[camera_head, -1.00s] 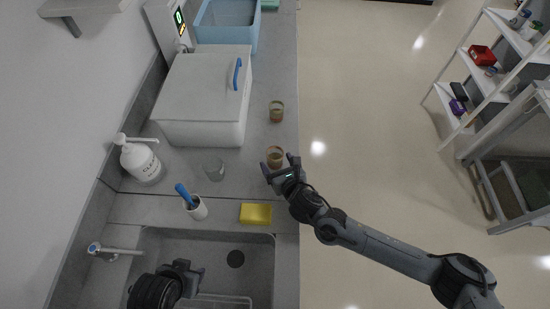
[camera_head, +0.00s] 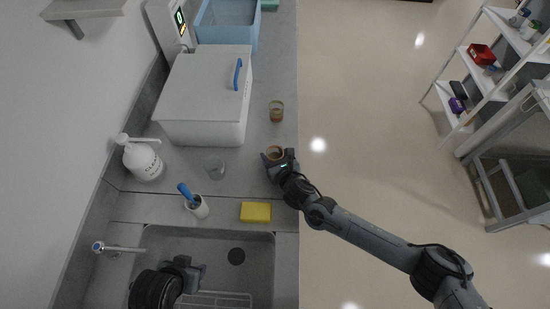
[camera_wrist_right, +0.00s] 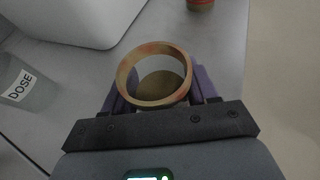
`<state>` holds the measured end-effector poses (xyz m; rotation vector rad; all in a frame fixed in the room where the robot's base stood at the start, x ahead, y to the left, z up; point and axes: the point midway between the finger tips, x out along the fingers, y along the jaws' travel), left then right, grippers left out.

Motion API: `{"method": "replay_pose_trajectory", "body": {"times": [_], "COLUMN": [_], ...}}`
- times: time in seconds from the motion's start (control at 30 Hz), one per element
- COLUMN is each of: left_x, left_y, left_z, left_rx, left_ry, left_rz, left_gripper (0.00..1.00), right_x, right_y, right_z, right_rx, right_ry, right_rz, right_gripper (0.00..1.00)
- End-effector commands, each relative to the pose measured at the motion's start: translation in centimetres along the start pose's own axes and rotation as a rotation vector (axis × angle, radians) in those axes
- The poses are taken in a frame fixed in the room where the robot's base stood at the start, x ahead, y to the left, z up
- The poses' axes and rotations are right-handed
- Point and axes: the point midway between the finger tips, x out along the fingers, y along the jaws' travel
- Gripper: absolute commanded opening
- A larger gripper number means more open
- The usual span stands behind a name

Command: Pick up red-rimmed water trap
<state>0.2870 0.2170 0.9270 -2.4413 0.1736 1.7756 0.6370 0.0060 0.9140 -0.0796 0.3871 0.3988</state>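The water trap, a small round cup with a reddish-tan rim (camera_head: 274,152), stands near the counter's right edge. My right gripper (camera_head: 277,158) is at it, with the fingers on either side. In the right wrist view the cup's rim (camera_wrist_right: 126,78) lies between the two purple fingers (camera_wrist_right: 157,88). The fingers are spread about as wide as the cup; firm contact does not show. The cup's lower part is hidden by the gripper. A second similar cup (camera_head: 277,111) stands farther back and shows partly in the right wrist view (camera_wrist_right: 200,3). My left gripper (camera_head: 190,275) is over the sink, its fingertips unclear.
A large white box (camera_head: 205,95) is behind left. The sink (camera_head: 215,255) is in front.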

Motion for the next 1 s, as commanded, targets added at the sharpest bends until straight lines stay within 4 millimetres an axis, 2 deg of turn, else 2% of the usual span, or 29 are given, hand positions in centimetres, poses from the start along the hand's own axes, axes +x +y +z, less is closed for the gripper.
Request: {"method": "replay_pose_trajectory", "body": {"times": [0.03, 0.13, 0.67, 1.0], "left_x": [0.0, 0.0, 0.2, 0.8], "left_y": [0.0, -0.1, -0.3, 0.0], "left_z": [0.0, 0.0, 0.1, 0.2], "left_rx": [0.001, 0.004, 0.011, 0.002], "left_ry": [0.0, -0.001, -0.002, 0.0], "left_rz": [-0.001, -0.003, -0.009, -0.002], "left_gripper": [0.43, 0.43, 0.43, 0.43], "right_x": [0.0, 0.0, -0.1, -0.9], "right_y": [0.0, 0.0, 0.0, 0.0], "right_z": [0.0, 0.0, 0.4, 2.2], "right_rx": [0.0, 0.0, 0.0, -0.001], "right_ry": [0.0, 0.0, -0.001, -0.003], "right_rz": [0.0, 0.0, 0.0, 0.0], "right_gripper": [0.4, 0.26, 0.25, 0.25]}}
